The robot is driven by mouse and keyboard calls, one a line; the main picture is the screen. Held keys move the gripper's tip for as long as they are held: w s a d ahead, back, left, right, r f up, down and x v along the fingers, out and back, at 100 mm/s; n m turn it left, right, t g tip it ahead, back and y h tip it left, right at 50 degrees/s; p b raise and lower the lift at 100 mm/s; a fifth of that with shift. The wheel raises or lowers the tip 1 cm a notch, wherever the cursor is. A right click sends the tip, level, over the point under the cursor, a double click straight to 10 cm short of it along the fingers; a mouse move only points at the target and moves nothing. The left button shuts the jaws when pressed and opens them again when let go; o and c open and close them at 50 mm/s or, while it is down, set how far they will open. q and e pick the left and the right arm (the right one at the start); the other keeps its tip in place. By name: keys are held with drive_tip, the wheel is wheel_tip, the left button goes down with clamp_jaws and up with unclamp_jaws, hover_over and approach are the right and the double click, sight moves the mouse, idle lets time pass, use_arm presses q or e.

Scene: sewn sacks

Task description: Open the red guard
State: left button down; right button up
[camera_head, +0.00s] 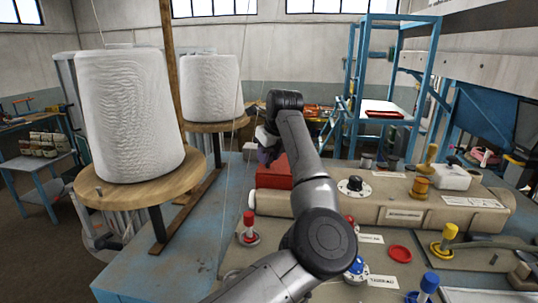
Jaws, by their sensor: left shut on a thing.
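The red guard (271,176) is a red box-like cover at the far left end of the beige machine body (390,205). My left arm reaches up across the middle of the view and bends down at the wrist. My left gripper (267,155) is at the top of the red guard, shut on it. The fingertips are small and dark here, and the wrist and arm hide part of the grip and the guard's right side. My right gripper is out of view.
Two big white thread cones (135,115) stand on wooden discs at left. A thin thread and a wooden post rise near them. Red, yellow and blue knobs (445,240) stand on the machine at right. The blue table (180,255) is bare at front left.

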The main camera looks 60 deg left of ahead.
use_arm(q)
drive_tip(key=shift+r, duration=0.15)
drive_tip(key=shift+w+d+r+g+y+p, duration=0.2)
drive_tip(key=shift+r+g+y+p, duration=0.1)
drive_tip(key=shift+r, duration=0.15)
drive_tip(key=r+g+y+p, duration=0.1)
drive_tip(key=w+d+r+g, duration=0.1)
drive_tip(key=shift+w+r+m+y+p, duration=0.2)
drive_tip(key=shift+r+m+y+p, duration=0.1)
drive_tip(key=shift+r+y+p, duration=0.1)
drive_tip(key=shift+w+d+r+g+y+p, duration=0.9)
drive_tip(key=shift+w+d+r+g+y, duration=0.1)
drive_tip(key=shift+r+g+y, duration=0.1)
drive_tip(key=shift+m, duration=0.3)
